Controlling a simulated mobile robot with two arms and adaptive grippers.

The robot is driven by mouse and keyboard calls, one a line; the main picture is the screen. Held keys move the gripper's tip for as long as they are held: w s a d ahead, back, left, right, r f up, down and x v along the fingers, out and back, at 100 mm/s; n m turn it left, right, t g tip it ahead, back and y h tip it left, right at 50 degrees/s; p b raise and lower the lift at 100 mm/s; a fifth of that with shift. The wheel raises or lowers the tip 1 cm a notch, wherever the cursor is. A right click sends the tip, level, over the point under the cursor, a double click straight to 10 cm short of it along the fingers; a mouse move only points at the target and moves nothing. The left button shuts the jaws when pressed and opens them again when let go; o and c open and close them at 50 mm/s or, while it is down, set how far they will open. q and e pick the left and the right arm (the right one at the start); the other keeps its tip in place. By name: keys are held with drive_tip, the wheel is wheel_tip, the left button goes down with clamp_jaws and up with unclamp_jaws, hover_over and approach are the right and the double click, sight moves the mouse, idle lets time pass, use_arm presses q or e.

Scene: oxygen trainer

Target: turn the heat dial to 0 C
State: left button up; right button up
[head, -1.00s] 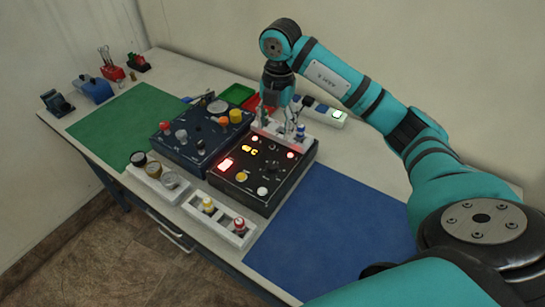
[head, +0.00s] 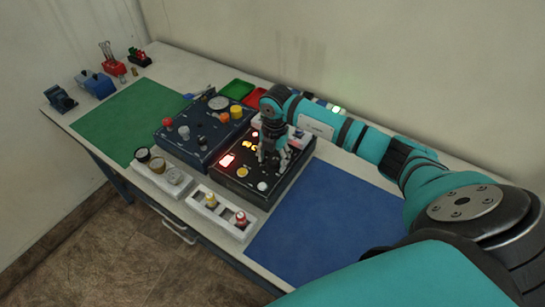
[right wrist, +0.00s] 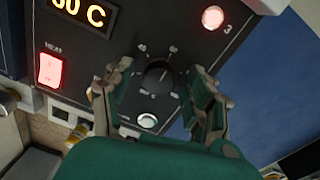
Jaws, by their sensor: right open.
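The heat dial (right wrist: 158,77) is a black round knob on the dark control panel (right wrist: 190,45), with small scale marks around it. In the right wrist view it lies between the fingers of my open right gripper (right wrist: 158,90); I cannot tell whether they touch it. In the head view my right gripper (head: 272,155) is down over the panel box and hides the dial. The orange display (right wrist: 80,14) ends in "0 C"; its first digit is partly cut off. The dial's exact setting is too small to read. My left gripper is not in view.
A lit red HEAT switch (right wrist: 50,70), a white button (right wrist: 148,121) and a red lamp (right wrist: 224,14) surround the dial. A blue box with knobs (head: 190,143) stands left of the panel. The blue mat (head: 325,220) and green mat (head: 125,125) are clear.

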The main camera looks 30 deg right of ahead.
drive_tip(key=shift+c, duration=0.5)
drive_tip(key=c, duration=1)
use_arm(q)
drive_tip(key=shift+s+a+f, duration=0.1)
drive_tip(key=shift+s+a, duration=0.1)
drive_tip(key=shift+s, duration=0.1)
use_arm(e)
drive_tip(key=shift+c, duration=0.2)
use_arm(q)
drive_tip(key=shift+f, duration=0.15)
